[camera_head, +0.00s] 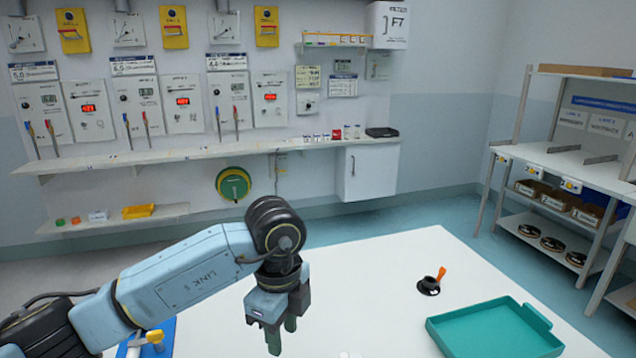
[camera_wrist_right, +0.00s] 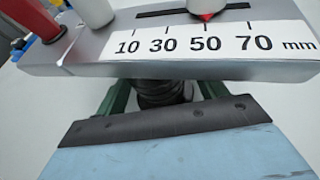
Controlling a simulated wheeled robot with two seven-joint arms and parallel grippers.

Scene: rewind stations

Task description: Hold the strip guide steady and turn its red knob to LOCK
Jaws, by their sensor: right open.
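In the right wrist view the strip guide is a grey metal plate (camera_wrist_right: 80,55) with a white scale marked 10, 30, 50 and 70 mm. A red pointer (camera_wrist_right: 206,16) sits in its slot near 50. A red part (camera_wrist_right: 30,18), possibly the knob, stands at the plate's left end beside a white post (camera_wrist_right: 93,10). No LOCK marking is readable. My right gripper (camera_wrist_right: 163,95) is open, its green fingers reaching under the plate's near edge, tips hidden. A dark ribbed round part lies between them. My left gripper (camera_head: 281,338) points down above the white table; its finger gap is unclear.
A teal tray (camera_head: 495,335) lies on the table (camera_head: 370,270) at right. A black round base with an orange lever (camera_head: 431,283) stands behind it. A blue item with a yellow knob (camera_head: 153,338) is at the lower left, partly behind my left arm. The table's middle is clear.

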